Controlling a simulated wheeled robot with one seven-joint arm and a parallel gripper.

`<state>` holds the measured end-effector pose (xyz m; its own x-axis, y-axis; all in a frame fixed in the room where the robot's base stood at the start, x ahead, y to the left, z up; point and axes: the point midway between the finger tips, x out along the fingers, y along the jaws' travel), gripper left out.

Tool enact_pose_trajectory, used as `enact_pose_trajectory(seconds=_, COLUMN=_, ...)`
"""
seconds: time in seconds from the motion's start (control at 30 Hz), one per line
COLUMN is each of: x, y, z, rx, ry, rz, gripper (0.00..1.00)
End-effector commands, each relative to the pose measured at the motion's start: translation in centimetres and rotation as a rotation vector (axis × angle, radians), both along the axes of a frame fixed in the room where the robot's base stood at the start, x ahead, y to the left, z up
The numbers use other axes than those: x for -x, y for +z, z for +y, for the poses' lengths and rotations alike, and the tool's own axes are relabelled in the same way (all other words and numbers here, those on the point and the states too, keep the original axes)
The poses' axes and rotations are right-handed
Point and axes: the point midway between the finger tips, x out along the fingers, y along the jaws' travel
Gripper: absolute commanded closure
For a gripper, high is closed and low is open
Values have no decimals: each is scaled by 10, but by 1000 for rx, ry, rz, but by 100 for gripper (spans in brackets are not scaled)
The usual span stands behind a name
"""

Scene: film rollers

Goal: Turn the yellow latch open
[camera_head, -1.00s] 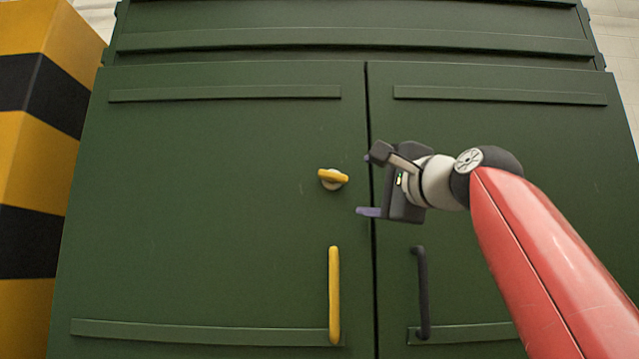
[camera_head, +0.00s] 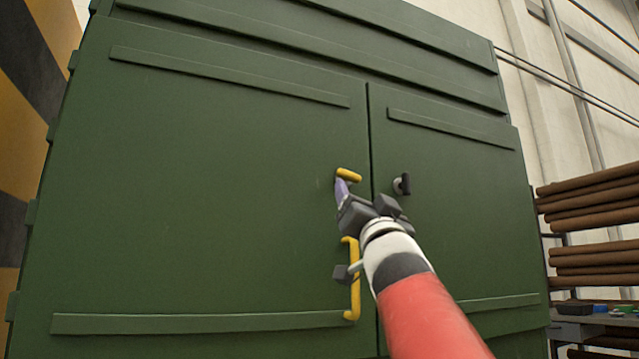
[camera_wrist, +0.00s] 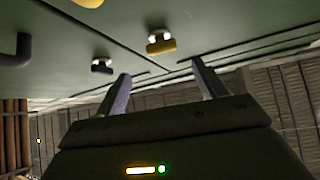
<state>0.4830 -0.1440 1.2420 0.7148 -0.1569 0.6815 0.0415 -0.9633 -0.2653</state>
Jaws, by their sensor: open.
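The yellow latch (camera_head: 348,175) is a short bar on the left green door (camera_head: 200,190), near the seam between the two doors. It lies roughly crosswise, tilted a little. My gripper (camera_head: 343,188) is just below it in the head view, its fingertips close to it; contact cannot be told there. In the wrist view the yellow latch (camera_wrist: 161,43) is on a pale round base, beyond and between the open fingers of my gripper (camera_wrist: 160,82), with nothing between them.
A black latch (camera_head: 402,185) is on the right door. A yellow handle (camera_head: 353,300) hangs below the yellow latch, partly behind my arm. A rack of brown rolls (camera_head: 590,200) stands at the right. A striped yellow and black block (camera_head: 30,100) is at the left.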

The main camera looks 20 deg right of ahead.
Motion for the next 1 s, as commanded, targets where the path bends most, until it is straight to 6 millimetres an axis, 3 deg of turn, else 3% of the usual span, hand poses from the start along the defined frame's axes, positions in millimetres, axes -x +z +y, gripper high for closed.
enact_pose_trajectory(seconds=0.17, x=-7, y=8, z=-1, rx=32, ry=-11, rz=-1, gripper=29)
enact_pose_trajectory(seconds=0.57, x=-49, y=49, z=-9, rx=28, ry=-7, rz=-2, gripper=29)
enact_pose_trajectory(seconds=0.97, x=-54, y=52, z=-10, rx=27, ry=-9, rz=-1, gripper=29)
enact_pose_trajectory(seconds=1.0, x=-54, y=52, z=-10, rx=27, ry=-9, rz=-2, gripper=34)
